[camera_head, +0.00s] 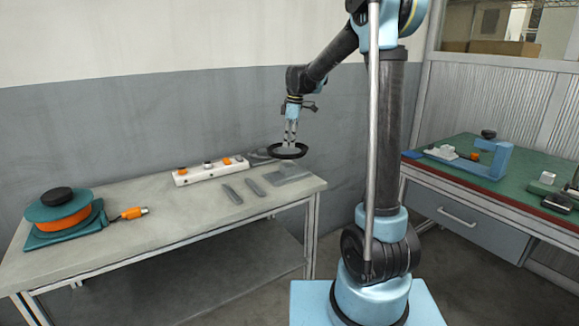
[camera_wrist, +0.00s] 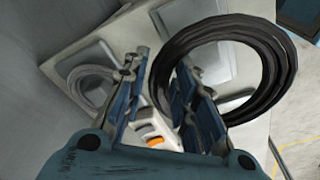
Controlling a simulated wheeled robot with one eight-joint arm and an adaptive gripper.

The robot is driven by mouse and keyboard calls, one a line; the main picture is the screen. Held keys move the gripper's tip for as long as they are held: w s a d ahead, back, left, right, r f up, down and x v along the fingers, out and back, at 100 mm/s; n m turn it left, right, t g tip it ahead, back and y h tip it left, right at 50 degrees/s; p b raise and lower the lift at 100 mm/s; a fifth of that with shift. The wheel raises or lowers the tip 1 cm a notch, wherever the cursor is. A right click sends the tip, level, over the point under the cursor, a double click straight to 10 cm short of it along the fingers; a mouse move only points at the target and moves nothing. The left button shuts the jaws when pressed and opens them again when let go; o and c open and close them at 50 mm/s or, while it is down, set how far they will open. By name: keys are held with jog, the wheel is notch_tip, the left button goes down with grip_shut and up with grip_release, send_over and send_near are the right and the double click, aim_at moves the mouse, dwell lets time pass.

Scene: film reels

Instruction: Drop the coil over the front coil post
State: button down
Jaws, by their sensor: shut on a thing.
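A black ring-shaped cable coil (camera_head: 288,157) hangs in my gripper (camera_head: 291,126) above the right end of the grey table. In the wrist view the coil (camera_wrist: 281,75) fills the right side, and its left edge runs between the fingers of my gripper (camera_wrist: 163,85). The gripper is shut on that edge. A grey plate (camera_head: 291,174) lies on the table below the coil. In the wrist view a pale plate shows through the ring. I cannot clearly make out the front coil post. A second, grey coil (camera_wrist: 82,90) lies on another plate.
A white power strip (camera_head: 208,173) with orange parts lies behind two grey flat pieces. An orange reel (camera_head: 64,219) with teal discs stands at the table's left end. A green-topped bench (camera_head: 520,189) with a blue clamp-like frame (camera_head: 497,160) stands at right.

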notch_tip(320, 180, down, 8)
jog(key=shift+d+f, duration=0.15)
jog(key=shift+f, duration=0.05)
dwell(0.3)
jog(key=c, duration=1.6)
grip_release()
